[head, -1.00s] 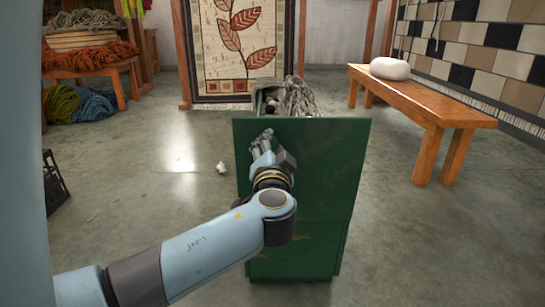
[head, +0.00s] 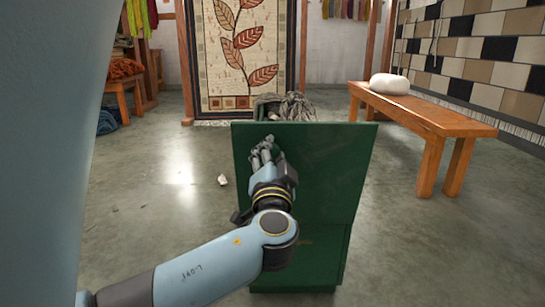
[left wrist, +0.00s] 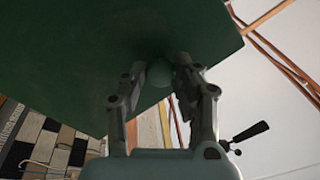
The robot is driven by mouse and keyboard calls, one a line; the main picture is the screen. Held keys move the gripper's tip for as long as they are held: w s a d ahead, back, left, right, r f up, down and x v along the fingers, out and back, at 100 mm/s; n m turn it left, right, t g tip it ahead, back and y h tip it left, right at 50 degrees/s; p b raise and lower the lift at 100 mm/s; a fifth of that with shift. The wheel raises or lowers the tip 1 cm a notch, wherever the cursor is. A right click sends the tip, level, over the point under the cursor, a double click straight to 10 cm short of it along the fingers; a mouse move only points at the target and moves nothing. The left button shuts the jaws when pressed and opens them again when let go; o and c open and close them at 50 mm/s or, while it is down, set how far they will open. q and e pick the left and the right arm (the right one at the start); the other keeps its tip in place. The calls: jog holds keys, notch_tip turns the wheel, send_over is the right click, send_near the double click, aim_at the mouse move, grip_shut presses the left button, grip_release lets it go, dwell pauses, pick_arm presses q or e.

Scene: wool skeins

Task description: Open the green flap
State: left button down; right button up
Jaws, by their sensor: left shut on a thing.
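The green flap (head: 325,165) is the broad upper front panel of a green cabinet (head: 300,262). Its top edge leans out toward me, wider than the body below. My left gripper (head: 262,150) is at the flap's upper left part. In the left wrist view the flap (left wrist: 70,60) fills the upper left. There my left gripper (left wrist: 163,77) has its two fingers on either side of a small round green knob (left wrist: 160,80) and is shut on it. Grey wool (head: 290,106) shows above the flap's top edge. My right gripper is not in view.
A wooden bench (head: 425,115) with a white bundle (head: 389,84) stands on the right. A small pale scrap (head: 222,180) lies on the floor to the left. A leaf-patterned rug (head: 243,55) hangs behind. The floor around the cabinet is mostly clear.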

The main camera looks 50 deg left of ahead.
pick_arm(q)
jog(key=c, duration=1)
grip_release()
jog(key=v, duration=0.7)
jog(key=shift+s+d+f, duration=0.1)
jog(key=shift+s+d, duration=0.05)
jog(key=shift+d, duration=0.05)
